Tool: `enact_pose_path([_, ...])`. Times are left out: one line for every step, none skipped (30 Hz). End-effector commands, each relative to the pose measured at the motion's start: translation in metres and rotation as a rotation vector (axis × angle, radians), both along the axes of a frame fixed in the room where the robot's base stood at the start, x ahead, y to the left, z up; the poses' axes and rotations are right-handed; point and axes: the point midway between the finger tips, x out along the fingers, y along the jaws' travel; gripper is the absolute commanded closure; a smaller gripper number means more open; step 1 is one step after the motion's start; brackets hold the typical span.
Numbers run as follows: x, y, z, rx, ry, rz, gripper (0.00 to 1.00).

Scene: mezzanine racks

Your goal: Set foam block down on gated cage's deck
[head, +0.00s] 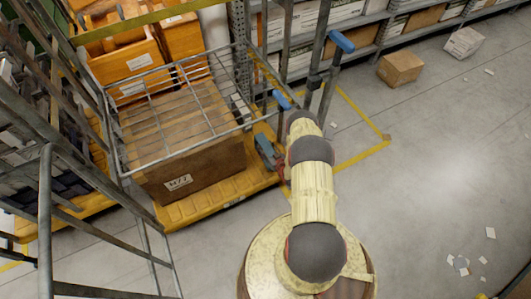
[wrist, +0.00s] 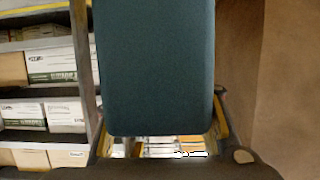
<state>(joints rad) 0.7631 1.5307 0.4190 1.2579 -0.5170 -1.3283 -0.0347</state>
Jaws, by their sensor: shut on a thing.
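The foam block is a dark teal block that fills the middle of the wrist view (wrist: 155,70). In the head view a small part of it (head: 266,147) shows left of my arm, beside the big carton. My gripper (wrist: 160,147) is shut on the block; in the head view it is mostly hidden by the block and my arm. The gated cage has grey wire panels (head: 175,72) and a yellow deck (head: 222,201). The block appears over or near the deck's right edge; I cannot tell whether it touches the deck.
A large brown carton (head: 195,160) fills most of the cage deck. Orange bins (head: 130,62) stand behind it. Grey posts with blue ends (head: 341,42) rise behind my arm. Metal stair rails (head: 46,200) are at left. A small carton (head: 400,67) lies on the open floor at right.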

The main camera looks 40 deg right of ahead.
Motion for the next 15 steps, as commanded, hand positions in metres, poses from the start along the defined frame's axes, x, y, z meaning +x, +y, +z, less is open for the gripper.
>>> enact_pose_path([0.002,-0.001,-0.003,0.000,0.000,0.000,0.79])
enact_pose_path([0.002,-0.001,-0.004,0.000,0.000,0.000,0.79])
enact_pose_path([0.003,-0.002,-0.005,0.001,0.000,0.000,0.79])
enact_pose_path([0.004,-0.002,-0.007,0.001,0.000,0.000,0.79])
enact_pose_path([0.005,-0.003,-0.009,0.001,0.001,0.000,0.79])
enact_pose_path([0.008,-0.005,-0.012,0.000,0.000,0.000,0.79])
enact_pose_path([0.010,-0.006,-0.016,0.000,0.000,0.000,0.79])
enact_pose_path([0.009,-0.006,-0.021,0.001,0.001,0.000,0.79])
enact_pose_path([0.009,-0.005,-0.028,0.001,0.002,0.000,0.79])
enact_pose_path([0.009,-0.005,-0.033,0.001,0.002,0.000,0.79])
enact_pose_path([0.008,-0.005,-0.038,0.002,0.002,0.001,0.79])
enact_pose_path([0.008,-0.005,-0.042,0.001,0.002,0.000,0.79])
enact_pose_path([0.009,-0.005,-0.044,0.000,0.001,0.000,0.79])
enact_pose_path([0.009,-0.006,-0.044,0.000,0.000,0.000,0.79])
enact_pose_path([0.010,-0.006,-0.044,0.000,-0.001,0.000,0.79])
